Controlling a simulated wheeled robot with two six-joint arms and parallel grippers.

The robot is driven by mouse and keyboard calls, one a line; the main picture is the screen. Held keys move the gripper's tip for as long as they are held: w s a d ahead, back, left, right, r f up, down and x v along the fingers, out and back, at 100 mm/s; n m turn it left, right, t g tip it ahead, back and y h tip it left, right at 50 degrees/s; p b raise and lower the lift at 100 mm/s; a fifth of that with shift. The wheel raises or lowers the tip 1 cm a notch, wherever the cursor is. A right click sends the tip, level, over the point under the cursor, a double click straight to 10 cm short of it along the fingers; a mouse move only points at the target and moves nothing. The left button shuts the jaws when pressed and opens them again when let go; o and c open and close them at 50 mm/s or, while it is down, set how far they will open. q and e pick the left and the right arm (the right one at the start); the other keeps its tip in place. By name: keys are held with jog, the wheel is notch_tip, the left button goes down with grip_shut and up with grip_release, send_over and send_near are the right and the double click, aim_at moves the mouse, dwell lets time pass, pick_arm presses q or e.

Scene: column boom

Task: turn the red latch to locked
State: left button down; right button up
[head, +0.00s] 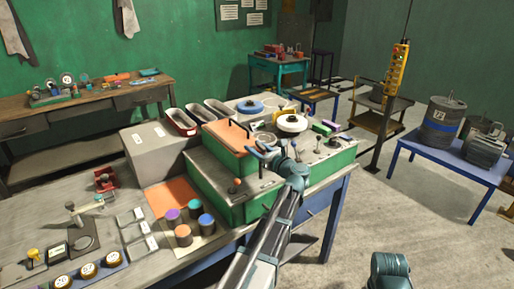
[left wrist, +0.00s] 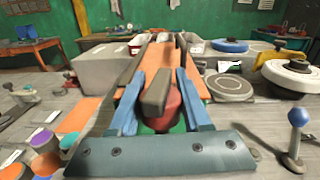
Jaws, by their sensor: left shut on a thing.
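My left gripper (head: 262,150) reaches over the green-sided panel box on the bench. In the left wrist view, its blue fingers (left wrist: 158,74) stand on both sides of a grey-brown bar (left wrist: 157,94). A rounded red part (left wrist: 173,108), which looks like the red latch, lies just under this bar, partly hidden by it. The gripper is shut on the latch, though the exact contact is hard to see. The bar points roughly away from my wrist. In the head view the gripper hides the latch, and no locked mark can be read.
An orange plate (head: 226,136) lies beside the gripper. A white round wheel (head: 290,123) and a blue wheel (head: 249,106) stand behind. An orange-knobbed lever (head: 236,184) is in front. Coloured cylinders (head: 190,216) stand at the lower left.

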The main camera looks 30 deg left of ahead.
pick_arm(q)
jog(key=shift+s+n+g+y, duration=0.15)
jog(key=shift+n+g+y, duration=0.15)
jog(key=shift+n+g, duration=0.85)
jog(key=shift+s+g, duration=0.1)
jog(key=shift+g, duration=0.25)
jog(key=shift+c, duration=1.8)
grip_release()
jog(key=shift+a, duration=0.1)
jog(key=s+d, duration=0.2)
jog(key=d, duration=1.1)
jog(key=shift+s+d, duration=0.2)
jog(key=shift+d, duration=0.15)
